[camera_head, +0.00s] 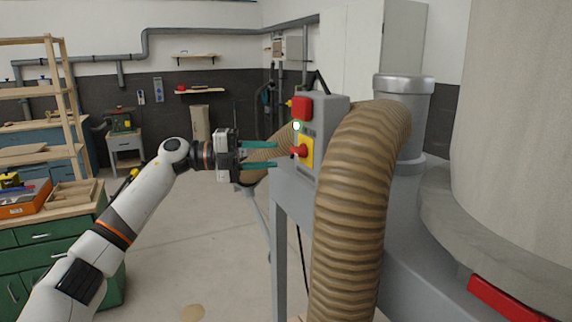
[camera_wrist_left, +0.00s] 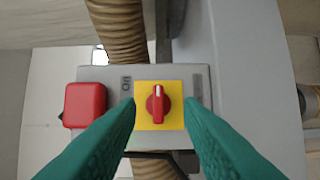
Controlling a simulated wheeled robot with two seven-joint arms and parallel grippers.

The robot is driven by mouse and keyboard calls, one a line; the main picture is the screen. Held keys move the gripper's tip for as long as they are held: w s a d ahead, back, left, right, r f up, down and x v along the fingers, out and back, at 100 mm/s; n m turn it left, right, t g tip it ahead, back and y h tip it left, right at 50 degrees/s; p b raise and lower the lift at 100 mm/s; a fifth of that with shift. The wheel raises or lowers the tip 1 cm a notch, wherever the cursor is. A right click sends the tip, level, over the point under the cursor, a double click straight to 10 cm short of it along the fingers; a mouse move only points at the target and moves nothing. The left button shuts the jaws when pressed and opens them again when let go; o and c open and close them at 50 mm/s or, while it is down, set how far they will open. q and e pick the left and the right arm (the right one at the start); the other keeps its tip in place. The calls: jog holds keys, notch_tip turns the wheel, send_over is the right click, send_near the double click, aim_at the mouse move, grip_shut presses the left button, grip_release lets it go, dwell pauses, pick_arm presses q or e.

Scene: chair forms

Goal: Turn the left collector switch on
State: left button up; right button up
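The collector switch is a red rotary knob (camera_head: 299,151) on a yellow plate (camera_head: 307,153), on the grey control box of the machine. In the left wrist view the red knob (camera_wrist_left: 158,104) is centred on its yellow plate (camera_wrist_left: 143,86), with its white mark pointing to the top of the picture. My left gripper (camera_head: 275,155) is open, green fingers pointing at the knob. The fingertips (camera_wrist_left: 160,106) appear either side of the knob, apparently not touching it. My right gripper is not in view.
A red button box (camera_head: 302,107) and a bright greenish lamp (camera_head: 296,126) sit above the switch. A thick ribbed hose (camera_head: 350,200) arches close to the right of the control box (camera_head: 326,122). A green workbench (camera_head: 40,235) stands at left. The floor between is clear.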

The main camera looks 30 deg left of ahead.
pick_arm(q)
jog(key=b+v, duration=0.1)
jog(key=v, duration=0.4)
jog(key=shift+s+a, duration=0.15)
jog(key=shift+a, duration=0.15)
